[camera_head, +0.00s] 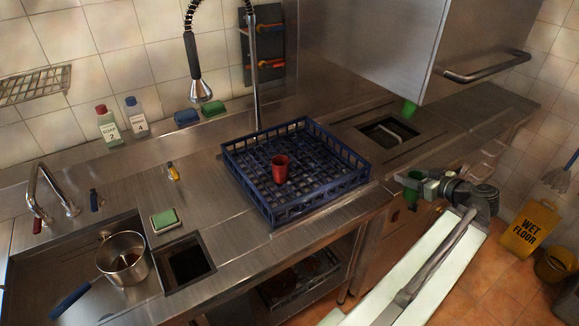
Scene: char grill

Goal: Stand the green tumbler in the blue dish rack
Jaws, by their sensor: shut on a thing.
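The blue dish rack (262,207) sits on the steel counter in the middle of the view. A red tumbler (280,168) stands in it, near the middle. My gripper (409,184) is right of the rack, beyond the counter's front edge, and is shut on a green thing (411,198) that looks like the green tumbler. The fingers hide part of it, so its exact tilt is hard to tell. Another green object (410,108) shows at the lower edge of the steel hood, partly hidden by it.
The raised steel hood (385,45) stands behind right. A spray tap (199,85) hangs behind the rack. A pot (122,258) and green sponge (164,219) are at left. A yellow wet-floor sign (530,228) stands at right. Most of the rack is empty.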

